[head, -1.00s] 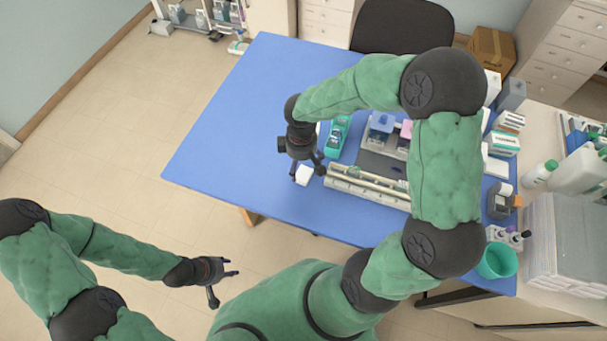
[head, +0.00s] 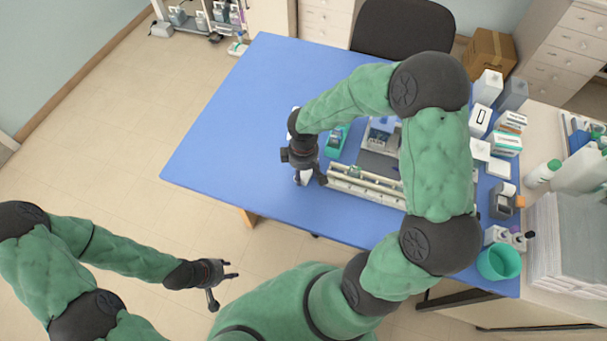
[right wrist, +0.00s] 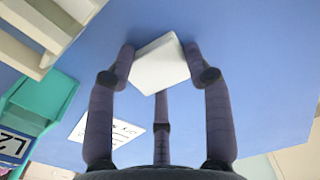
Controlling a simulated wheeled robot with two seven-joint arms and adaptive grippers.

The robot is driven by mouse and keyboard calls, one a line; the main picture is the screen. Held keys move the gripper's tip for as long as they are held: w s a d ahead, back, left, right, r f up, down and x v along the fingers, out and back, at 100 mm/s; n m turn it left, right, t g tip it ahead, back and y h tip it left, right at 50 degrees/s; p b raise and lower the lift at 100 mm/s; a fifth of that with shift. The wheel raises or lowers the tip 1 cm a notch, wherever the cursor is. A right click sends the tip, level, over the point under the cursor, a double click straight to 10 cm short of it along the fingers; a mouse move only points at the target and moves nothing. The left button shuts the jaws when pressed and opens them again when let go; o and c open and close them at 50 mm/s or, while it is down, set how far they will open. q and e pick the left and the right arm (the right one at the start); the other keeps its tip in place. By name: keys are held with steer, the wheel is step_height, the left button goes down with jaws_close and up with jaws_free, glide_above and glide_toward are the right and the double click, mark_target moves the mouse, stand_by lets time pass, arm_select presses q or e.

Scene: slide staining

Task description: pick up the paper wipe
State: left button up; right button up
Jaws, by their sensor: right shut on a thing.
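The paper wipe (right wrist: 160,63) is a small white folded square, seen in the right wrist view between the fingertips of my right gripper (right wrist: 165,65). The gripper is shut on it, with fingers at both sides of it and one behind. In the head view, my right gripper (head: 310,180) is low over the blue table near its front edge, left of the staining rack, and mostly hides the wipe. Whether the wipe touches the table cannot be told. My left gripper (head: 222,275) is open and empty, out over the floor in front of the table.
A long rack with rails (head: 365,187) lies just right of my right gripper. A teal holder (head: 335,141) stands behind it. In the right wrist view, a white labelled card (right wrist: 105,130) lies nearby. The blue table's left part (head: 220,130) is clear.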

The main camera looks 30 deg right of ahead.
steer(key=shift+r, duration=0.15)
steer(key=shift+r, duration=0.25)
steer(key=r, duration=0.1)
steer(key=r+p, duration=0.1)
steer(key=r, duration=0.1)
steer(key=shift+w+a+r, duration=0.25)
steer(key=shift+w+a, duration=0.05)
steer(key=shift+a, duration=0.1)
steer(key=w+a+r, duration=0.2)
steer(key=a+r, duration=0.1)
steer(key=w+a+r+p, duration=0.1)
steer(key=w+a+r, duration=0.1)
steer(key=a, duration=0.2)
steer(key=w+a+r+p, duration=0.1)
steer(key=w+a+r, duration=0.2)
steer(key=a, duration=0.1)
steer(key=shift+r, duration=0.35)
steer(key=shift+o, duration=0.6)
steer(key=c, duration=0.5)
